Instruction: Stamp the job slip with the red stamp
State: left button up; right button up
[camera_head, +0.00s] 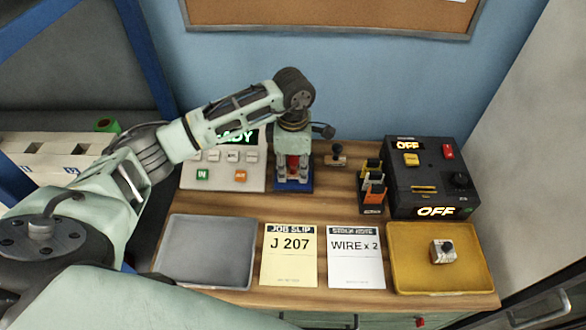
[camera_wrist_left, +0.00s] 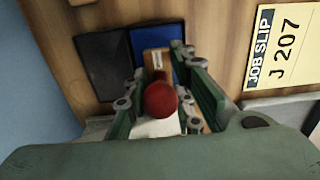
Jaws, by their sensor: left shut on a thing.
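My left gripper (camera_head: 293,177) points down at the back of the bench, shut on the red stamp (camera_head: 293,163). The stamp's round red knob (camera_wrist_left: 161,99) shows between the fingers in the left wrist view. Under the gripper is a blue pad (camera_head: 292,187); whether the stamp touches it is hidden by the fingers. The yellow job slip (camera_head: 289,254), reading J 207, lies flat at the front middle of the bench, in front of the gripper and apart from it. No mark shows in its blank lower part. My right gripper is not in view.
A grey tray (camera_head: 207,280) lies left of the slip. A white note (camera_head: 356,272) and a yellow tray (camera_head: 404,286) with a small block (camera_head: 442,251) lie right. A button panel (camera_head: 196,180), a small knobbed item (camera_head: 338,156), an orange-and-black holder (camera_head: 372,189) and a black box (camera_head: 415,183) stand behind.

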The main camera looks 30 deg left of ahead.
aim_at(293, 157)
pick_arm(q)
jog(key=shift+r+p, duration=1.15)
jog(key=shift+r, duration=1.45)
jog(key=shift+f, duration=0.1)
